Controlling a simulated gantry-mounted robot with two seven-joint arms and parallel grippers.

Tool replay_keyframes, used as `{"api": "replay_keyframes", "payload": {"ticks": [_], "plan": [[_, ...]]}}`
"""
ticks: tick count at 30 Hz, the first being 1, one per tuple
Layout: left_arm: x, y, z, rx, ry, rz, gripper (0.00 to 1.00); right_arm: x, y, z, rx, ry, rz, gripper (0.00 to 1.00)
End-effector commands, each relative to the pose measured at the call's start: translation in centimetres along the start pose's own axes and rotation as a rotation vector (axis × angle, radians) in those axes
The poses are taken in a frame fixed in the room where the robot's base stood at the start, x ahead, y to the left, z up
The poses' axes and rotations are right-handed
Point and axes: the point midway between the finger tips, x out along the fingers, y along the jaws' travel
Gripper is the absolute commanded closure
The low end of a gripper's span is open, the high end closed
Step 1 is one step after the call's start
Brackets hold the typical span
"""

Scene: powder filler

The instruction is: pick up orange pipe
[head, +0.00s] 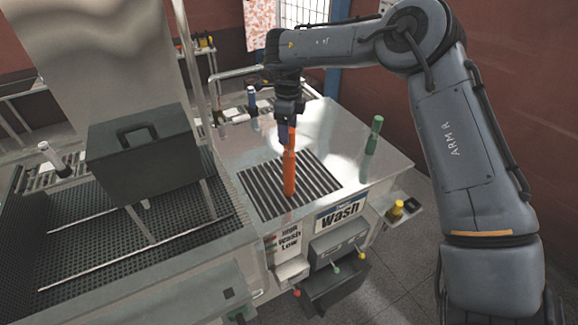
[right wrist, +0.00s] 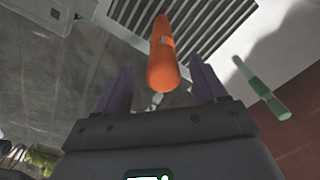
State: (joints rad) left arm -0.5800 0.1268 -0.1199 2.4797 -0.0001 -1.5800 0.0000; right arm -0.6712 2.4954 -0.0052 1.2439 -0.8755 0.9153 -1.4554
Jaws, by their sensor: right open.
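The orange pipe (head: 289,172) stands upright on the slatted grate of the wash station in the head view. In the right wrist view the orange pipe (right wrist: 163,58) lies between and beyond the two purple fingers. My right gripper (head: 284,138) is at the pipe's upper part, pointing down, with a finger partly overlapping it. In the right wrist view my right gripper (right wrist: 163,82) is open, with a gap between each finger and the pipe. My left gripper is not in view.
A green pipe (head: 373,136) stands on the metal top to the right of the grate (head: 255,190); it also shows in the right wrist view (right wrist: 262,90). A dark box with a handle (head: 140,160) stands at the left. Another capped tube (head: 252,100) stands behind my right gripper.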

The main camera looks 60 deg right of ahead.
Motion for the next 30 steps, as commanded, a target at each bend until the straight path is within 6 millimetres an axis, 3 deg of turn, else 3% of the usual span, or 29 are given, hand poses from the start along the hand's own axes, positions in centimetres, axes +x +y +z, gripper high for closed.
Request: {"api": "replay_keyframes", "payload": {"ticks": [10,21,30], "plan": [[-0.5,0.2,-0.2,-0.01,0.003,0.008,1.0,4.1,-0.3,-0.3,0.001,0.001,0.001,0.29],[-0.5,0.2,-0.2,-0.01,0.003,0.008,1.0,4.8,-0.3,-0.3,0.0,0.0,0.0,0.31],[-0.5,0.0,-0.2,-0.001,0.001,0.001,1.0,4.7,-0.3,-0.3,0.0,0.0,0.0,0.77]]}}
